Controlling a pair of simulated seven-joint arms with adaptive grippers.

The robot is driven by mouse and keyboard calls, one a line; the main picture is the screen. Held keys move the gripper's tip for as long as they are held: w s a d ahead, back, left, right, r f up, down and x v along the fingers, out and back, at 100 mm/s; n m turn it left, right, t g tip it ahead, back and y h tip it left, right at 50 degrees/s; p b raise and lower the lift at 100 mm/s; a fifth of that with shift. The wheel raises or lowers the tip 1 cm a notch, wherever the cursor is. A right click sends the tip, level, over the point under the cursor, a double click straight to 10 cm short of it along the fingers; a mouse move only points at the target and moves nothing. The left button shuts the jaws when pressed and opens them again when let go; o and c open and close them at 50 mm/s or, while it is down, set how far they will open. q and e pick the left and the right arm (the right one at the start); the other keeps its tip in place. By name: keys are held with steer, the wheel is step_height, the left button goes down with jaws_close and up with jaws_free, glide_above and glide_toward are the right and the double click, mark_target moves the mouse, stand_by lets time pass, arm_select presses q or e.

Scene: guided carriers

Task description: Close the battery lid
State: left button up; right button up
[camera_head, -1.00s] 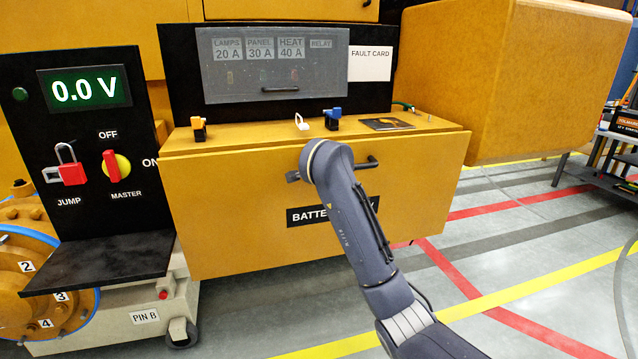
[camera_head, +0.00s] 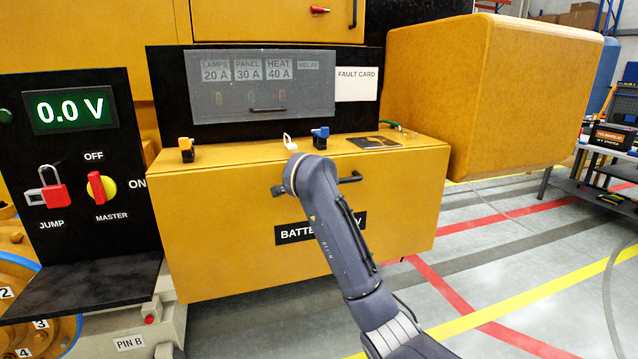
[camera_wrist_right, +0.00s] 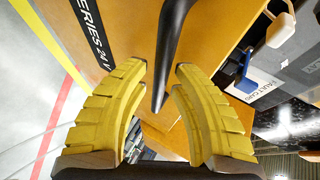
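The battery lid (camera_head: 390,205) is a wide yellow panel on the front of the battery box, with a black label (camera_head: 290,234) partly covered by my right arm. Its dark bar handle (camera_head: 350,179) is near the upper edge, its middle hidden by my arm in the head view. In the right wrist view, the handle (camera_wrist_right: 173,45) runs between the yellow fingers of my right gripper (camera_wrist_right: 162,70). The fingers are apart, with gaps visible either side of the bar. I cannot tell how far the lid stands from the box. My left gripper is out of view.
On the ledge behind the lid are an orange clip (camera_head: 187,150), a white clip (camera_head: 288,141) and a blue clip (camera_head: 320,138). A black shelf (camera_head: 85,287) juts out below the voltage display (camera_head: 70,109) at left. A yellow block (camera_head: 480,95) hangs at right; floor below is clear.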

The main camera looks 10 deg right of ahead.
steer(key=v, duration=1)
steer(key=shift+s, duration=0.35)
steer(key=shift+r, duration=0.15)
